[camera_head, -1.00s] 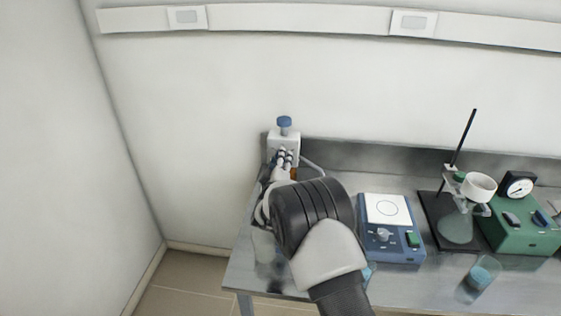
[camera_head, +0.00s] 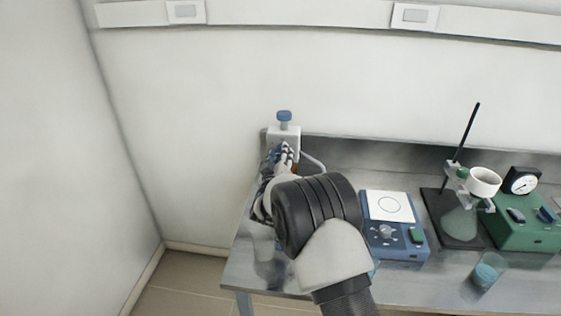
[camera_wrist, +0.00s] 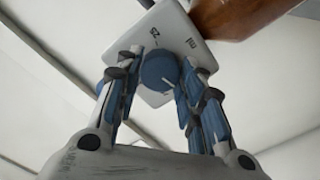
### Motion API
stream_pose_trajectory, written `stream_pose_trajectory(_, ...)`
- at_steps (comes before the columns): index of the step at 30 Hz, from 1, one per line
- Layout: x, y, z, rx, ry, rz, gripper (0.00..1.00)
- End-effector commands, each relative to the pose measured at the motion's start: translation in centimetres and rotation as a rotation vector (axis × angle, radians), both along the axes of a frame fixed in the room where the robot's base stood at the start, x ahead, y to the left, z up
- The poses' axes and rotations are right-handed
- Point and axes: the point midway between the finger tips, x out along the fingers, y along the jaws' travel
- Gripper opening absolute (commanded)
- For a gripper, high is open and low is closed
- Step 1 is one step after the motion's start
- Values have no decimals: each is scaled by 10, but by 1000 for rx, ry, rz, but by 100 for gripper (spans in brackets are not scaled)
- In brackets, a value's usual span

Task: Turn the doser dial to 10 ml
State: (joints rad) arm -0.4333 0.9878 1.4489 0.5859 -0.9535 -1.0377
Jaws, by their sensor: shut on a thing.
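The doser is a white unit (camera_head: 285,135) with a blue top knob (camera_head: 284,116), standing at the back left of the bench. In the wrist view its white face (camera_wrist: 175,30) carries a round blue dial (camera_wrist: 159,70) and the marks "25" and "ml". The rest of the scale is hidden or too small to read. My gripper (camera_wrist: 156,84) is shut on the dial, with one blue-padded finger on each side of it. In the head view my gripper (camera_head: 285,156) is at the front of the doser, and my arm hides the area below.
A brown bottle (camera_wrist: 235,15) adjoins the doser. A blue stirrer (camera_head: 395,225) with a white plate stands right of my arm. Farther right are a stand with a flask (camera_head: 460,222), a green device (camera_head: 527,232) and a beaker (camera_head: 486,272).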

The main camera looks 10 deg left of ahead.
Motion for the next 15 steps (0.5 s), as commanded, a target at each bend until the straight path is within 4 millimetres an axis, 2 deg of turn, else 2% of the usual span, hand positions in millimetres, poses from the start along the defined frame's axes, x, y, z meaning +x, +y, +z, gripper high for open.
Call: stream_pose_trajectory(15, 0, 0, -2, 473, -19, 1, 12)
